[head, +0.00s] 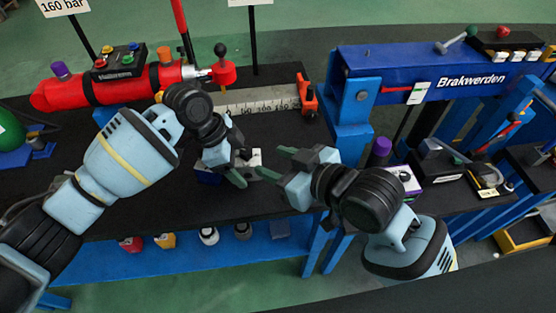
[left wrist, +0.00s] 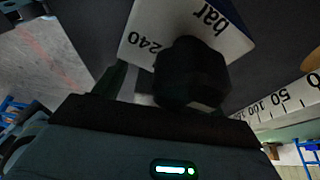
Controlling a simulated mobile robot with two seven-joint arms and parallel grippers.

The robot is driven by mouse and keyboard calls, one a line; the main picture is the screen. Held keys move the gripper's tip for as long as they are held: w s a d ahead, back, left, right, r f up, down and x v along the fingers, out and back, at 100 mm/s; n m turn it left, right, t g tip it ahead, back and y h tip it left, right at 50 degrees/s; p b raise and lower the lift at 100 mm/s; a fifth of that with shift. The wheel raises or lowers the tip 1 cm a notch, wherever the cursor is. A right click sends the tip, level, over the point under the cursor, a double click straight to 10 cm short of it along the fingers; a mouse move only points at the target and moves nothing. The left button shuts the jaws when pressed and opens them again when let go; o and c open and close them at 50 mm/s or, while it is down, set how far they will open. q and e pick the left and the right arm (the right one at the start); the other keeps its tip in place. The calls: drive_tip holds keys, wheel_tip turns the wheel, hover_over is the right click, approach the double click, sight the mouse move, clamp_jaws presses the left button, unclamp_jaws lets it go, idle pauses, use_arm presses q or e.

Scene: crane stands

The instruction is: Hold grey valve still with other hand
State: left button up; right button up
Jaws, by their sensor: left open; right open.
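I cannot pick out the grey valve with certainty. A small block with a pale top (head: 255,157) sits on the black bench between my two grippers, partly hidden by them. My left gripper (head: 240,165) is open and points down at its left side. My right gripper (head: 270,163) is open and reaches in from its right. In the left wrist view a dark, blunt knob-like thing (left wrist: 192,75) stands in front of a white "240 bar" plate (left wrist: 150,40), close to the fingers. I cannot tell whether it touches them.
A red cylinder (head: 60,95) with buttons lies at the back left. A ruler (head: 255,101) runs behind the grippers. A blue press labelled Brakwerden (head: 400,62) stands at the right. A purple knob (head: 380,150) is near my right arm. Several small items line the blue lower shelf (head: 180,262).

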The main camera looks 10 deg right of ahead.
use_arm(q)
drive_tip(key=v, duration=1.2)
drive_tip(key=shift+f, duration=0.1)
